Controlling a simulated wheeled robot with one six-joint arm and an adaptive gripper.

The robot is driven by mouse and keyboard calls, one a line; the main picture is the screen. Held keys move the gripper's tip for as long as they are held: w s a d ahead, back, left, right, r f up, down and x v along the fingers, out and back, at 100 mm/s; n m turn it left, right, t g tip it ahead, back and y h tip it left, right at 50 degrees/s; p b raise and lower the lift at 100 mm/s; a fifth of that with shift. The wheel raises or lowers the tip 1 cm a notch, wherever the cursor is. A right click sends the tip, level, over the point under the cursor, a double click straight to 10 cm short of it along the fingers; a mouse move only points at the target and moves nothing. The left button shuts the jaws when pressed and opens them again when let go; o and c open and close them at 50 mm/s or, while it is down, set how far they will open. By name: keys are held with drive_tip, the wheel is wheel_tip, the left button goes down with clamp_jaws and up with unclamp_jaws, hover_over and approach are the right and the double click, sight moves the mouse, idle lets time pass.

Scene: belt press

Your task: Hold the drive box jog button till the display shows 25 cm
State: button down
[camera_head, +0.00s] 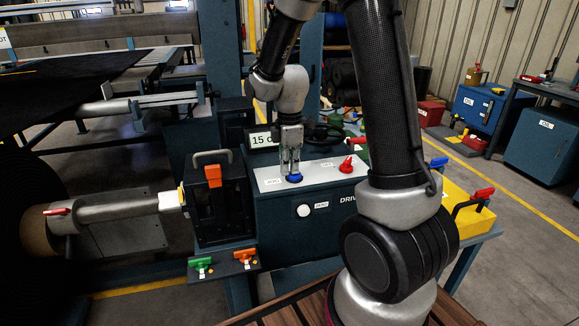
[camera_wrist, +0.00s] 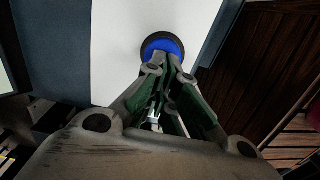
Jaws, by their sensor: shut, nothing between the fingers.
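The drive box (camera_head: 277,215) is a dark blue cabinet with a pale top panel (camera_head: 318,174). The blue jog button (camera_head: 294,178) sits on that panel, beside a small label. My gripper (camera_head: 291,171) points down with its fingers shut and empty, its tips at the button. In the wrist view the tips (camera_wrist: 167,60) overlap the near edge of the blue button (camera_wrist: 163,46) in its dark ring. I cannot tell whether the button is pressed down.
A red knob (camera_head: 347,165) is on the same panel, and a white round button (camera_head: 304,210) is on the box front. A yellow box (camera_head: 467,209) with red and blue handles stands right. A black unit (camera_head: 217,203) with an orange tab stands left.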

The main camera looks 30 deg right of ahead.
drive_tip(key=shift+f, duration=0.7)
drive_tip(key=shift+s+f, duration=0.25)
drive_tip(key=shift+f, duration=0.2)
idle(0.9)
wheel_tip(320, 180, up, 15)
drive_tip(key=shift+w+f, duration=0.2)
drive_tip(key=shift+w, duration=0.1)
idle(1.3)
